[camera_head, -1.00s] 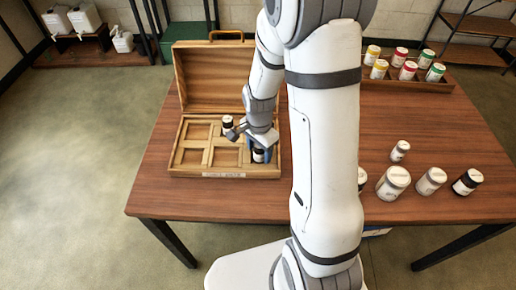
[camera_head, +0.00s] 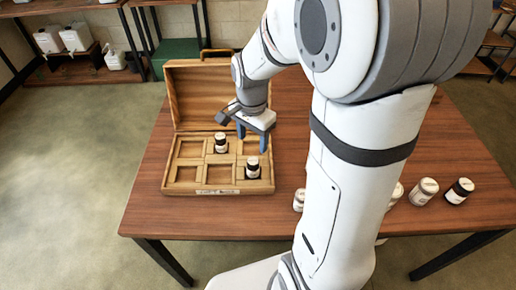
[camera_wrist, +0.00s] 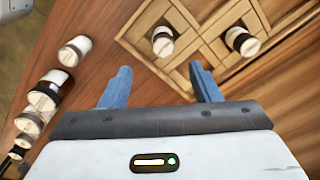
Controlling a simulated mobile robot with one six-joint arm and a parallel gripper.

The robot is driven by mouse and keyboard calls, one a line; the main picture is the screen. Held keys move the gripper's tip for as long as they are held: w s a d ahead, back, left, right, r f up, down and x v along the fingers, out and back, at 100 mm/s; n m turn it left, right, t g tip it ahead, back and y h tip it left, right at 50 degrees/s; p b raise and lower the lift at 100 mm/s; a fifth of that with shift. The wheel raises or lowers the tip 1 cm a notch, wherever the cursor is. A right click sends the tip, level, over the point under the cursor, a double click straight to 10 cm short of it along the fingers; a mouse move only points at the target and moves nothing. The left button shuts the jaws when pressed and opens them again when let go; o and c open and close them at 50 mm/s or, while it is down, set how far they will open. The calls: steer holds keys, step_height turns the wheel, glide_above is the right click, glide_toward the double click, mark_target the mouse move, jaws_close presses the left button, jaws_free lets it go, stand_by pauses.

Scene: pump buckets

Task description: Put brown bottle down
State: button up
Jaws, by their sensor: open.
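A dark brown bottle (camera_head: 252,168) with a pale cap and label stands upright in the front right compartment of the open wooden box (camera_head: 218,191). It also shows in the wrist view (camera_wrist: 163,42). A second, similar dark bottle (camera_head: 221,143) stands in the back middle compartment and shows in the wrist view (camera_wrist: 240,42). My gripper (camera_head: 252,139) is open and empty, raised above the box's right side, behind and above the front right bottle. In the wrist view, the blue fingers of my gripper (camera_wrist: 160,75) are wide apart with nothing between them.
Several bottles stand on the wooden table (camera_head: 330,230) right of the box, including a black one (camera_head: 459,190); my arm partly hides this group. The other visible compartments look empty. The box's raised lid (camera_head: 205,92) stands behind the compartments. The table left of the box is narrow but clear.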

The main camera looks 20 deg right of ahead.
steer(key=s+r+n+t, duration=0.2)
steer(key=s+r+n, duration=0.5)
steer(key=s+n, duration=0.4)
steer(key=shift+s+r, duration=0.35)
steer(key=shift+s, duration=0.8)
steer(key=shift+a, duration=0.15)
